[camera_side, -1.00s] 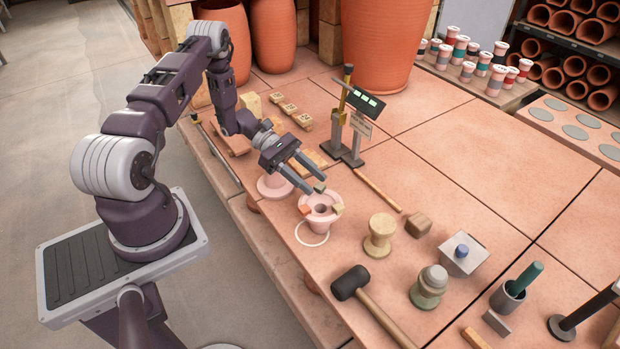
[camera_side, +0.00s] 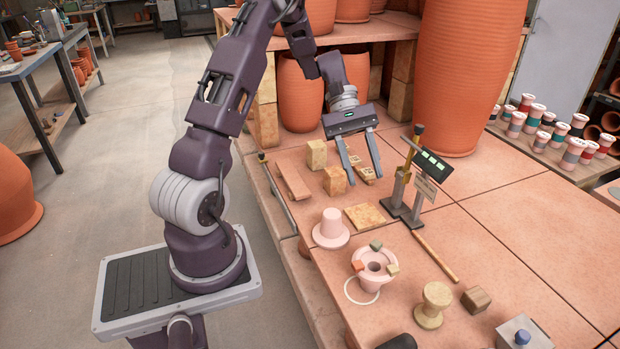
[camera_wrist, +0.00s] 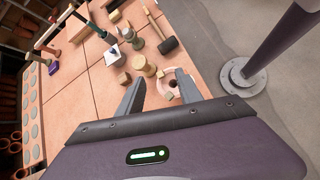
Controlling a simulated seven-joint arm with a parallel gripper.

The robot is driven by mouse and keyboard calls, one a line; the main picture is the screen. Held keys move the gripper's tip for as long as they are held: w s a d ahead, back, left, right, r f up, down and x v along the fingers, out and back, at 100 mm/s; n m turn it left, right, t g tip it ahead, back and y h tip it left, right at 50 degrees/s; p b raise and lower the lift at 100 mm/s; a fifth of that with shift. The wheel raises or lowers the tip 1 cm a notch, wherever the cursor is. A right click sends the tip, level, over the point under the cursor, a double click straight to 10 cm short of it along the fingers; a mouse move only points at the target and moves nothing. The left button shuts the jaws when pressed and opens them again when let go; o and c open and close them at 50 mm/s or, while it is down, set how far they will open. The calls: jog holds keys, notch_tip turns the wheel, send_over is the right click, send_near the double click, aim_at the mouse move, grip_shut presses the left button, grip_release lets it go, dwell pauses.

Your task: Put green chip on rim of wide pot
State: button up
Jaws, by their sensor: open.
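The wide pot (camera_side: 370,283) is a pale pink, thick-rimmed pot with a round opening, standing near the table's front edge in the side view. The small dark green chip (camera_side: 376,245) rests on the back of its rim. An orange chip (camera_side: 358,265) sits at the rim's left and a tan chip (camera_side: 393,269) at its right. My gripper (camera_side: 366,183) is open and empty, raised behind the pot and clear of it. In the wrist view its fingers (camera_wrist: 158,75) are spread, with the pot partly hidden behind one finger.
A pink flanged form (camera_side: 331,229) stands left of the pot. A stand with a lit display (camera_side: 432,170) is close right of my gripper. Wooden blocks (camera_side: 335,181) lie below it. A spool (camera_side: 433,305) and brown cube (camera_side: 476,299) stand right of the pot.

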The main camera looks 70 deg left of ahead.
jog(key=s+d+r+m+y, duration=0.4)
jog(key=s+d+r+m, duration=0.2)
jog(key=d+r, duration=0.3)
jog(key=s+d+r+m+t+y, duration=0.1)
jog(key=s+d+m+t+y, duration=0.1)
jog(key=s+m, duration=0.2)
jog(key=s+d+r+m+t+y, duration=0.2)
jog(key=s+m+t, duration=0.1)
jog(key=s, duration=0.6)
jog(key=shift+d+r+m+t+y, duration=0.3)
jog(key=shift+m+y, duration=0.1)
jog(key=shift+m, duration=0.2)
